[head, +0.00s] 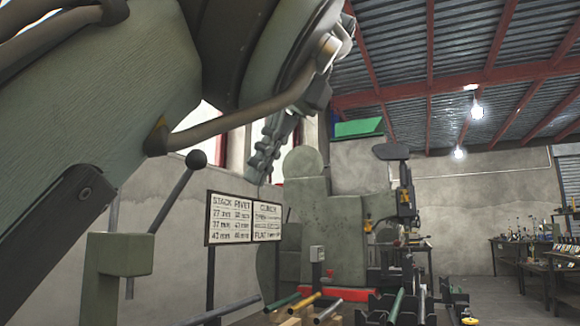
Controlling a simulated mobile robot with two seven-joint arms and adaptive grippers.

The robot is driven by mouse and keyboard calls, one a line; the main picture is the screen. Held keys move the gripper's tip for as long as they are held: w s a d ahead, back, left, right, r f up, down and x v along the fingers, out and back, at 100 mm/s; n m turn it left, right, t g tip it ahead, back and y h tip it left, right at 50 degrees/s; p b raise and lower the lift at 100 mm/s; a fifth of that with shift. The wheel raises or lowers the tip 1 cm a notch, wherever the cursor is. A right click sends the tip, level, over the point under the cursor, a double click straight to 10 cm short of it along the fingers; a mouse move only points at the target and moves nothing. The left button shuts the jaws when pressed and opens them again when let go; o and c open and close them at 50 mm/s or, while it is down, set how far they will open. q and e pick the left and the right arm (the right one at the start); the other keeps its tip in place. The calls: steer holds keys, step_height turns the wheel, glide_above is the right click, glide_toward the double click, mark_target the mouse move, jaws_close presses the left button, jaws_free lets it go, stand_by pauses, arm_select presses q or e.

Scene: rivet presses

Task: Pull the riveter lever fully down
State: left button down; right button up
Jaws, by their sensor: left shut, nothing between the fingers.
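A lever with a black ball knob (196,160) rises at a slant, up and to the right, behind a grey-green press body (118,254) at the lower left. The lever's lower part is hidden by that body. My left arm fills the upper left. My left gripper (261,168) hangs from it with dark, ribbed fingers pointing down. It is shut and empty. In the picture it is right of the knob, around the same height, with a visible gap between them. I cannot tell their difference in depth. My right gripper is not in view.
A sign board (230,219) about rivet stacks stands right of the lever. A large grey machine (340,220) stands behind it. Coloured rods (310,312) lie low in front. A workbench (540,258) with tools is at the far right.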

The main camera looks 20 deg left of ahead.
arm_select(q)
steer(key=w+p, duration=0.1)
steer(key=w, duration=0.1)
steer(key=w+p, duration=0.3)
steer(key=shift+w+d, duration=0.25)
steer(key=shift+w, duration=0.1)
step_height(320, 180, up, 8)
steer(key=w+p, duration=0.2)
steer(key=p, duration=0.7)
steer(key=shift+d, duration=0.1)
stand_by(1.8)
